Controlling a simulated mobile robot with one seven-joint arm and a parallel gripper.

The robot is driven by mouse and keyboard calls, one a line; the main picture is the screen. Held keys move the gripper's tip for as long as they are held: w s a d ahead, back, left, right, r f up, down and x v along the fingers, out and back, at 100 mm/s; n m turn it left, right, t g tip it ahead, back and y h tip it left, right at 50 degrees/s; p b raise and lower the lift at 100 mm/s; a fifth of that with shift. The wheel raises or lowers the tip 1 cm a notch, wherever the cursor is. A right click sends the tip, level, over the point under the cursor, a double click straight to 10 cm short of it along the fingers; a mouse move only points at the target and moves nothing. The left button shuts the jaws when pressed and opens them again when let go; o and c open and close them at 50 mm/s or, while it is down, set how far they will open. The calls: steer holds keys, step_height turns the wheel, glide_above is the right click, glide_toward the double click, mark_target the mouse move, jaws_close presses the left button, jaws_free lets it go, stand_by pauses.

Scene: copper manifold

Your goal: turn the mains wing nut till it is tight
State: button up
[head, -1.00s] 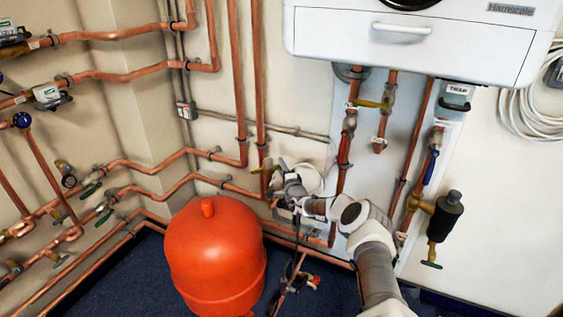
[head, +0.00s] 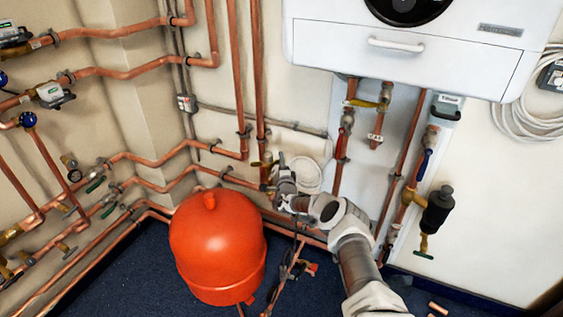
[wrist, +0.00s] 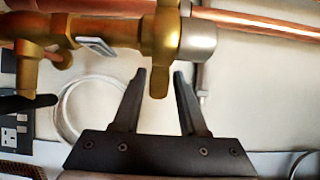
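The mains wing nut, a brass piece (wrist: 163,45) with a wing hanging down, sits on the brass valve body (wrist: 115,32) in the wrist view, beside a silver collar. In the head view, brass fittings show at the pipe (head: 262,163) next to my gripper, but the nut is too small to make out. My gripper (wrist: 160,74) is open in the wrist view. The lower end of the wing reaches down between its two fingertips, with a gap on each side. My gripper (head: 282,178) in the head view is partly hidden by its own wrist.
An orange-red vessel (head: 215,245) stands on the blue floor just left of my arm. Copper pipes (head: 240,80) run close by on the wall. A white boiler (head: 400,65) hangs above.

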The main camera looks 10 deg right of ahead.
steer(key=shift+o, duration=0.8)
steer(key=shift+s, duration=0.1)
steer(key=s+p, duration=0.7)
steer(key=s, duration=1)
steer(key=shift+a, duration=0.3)
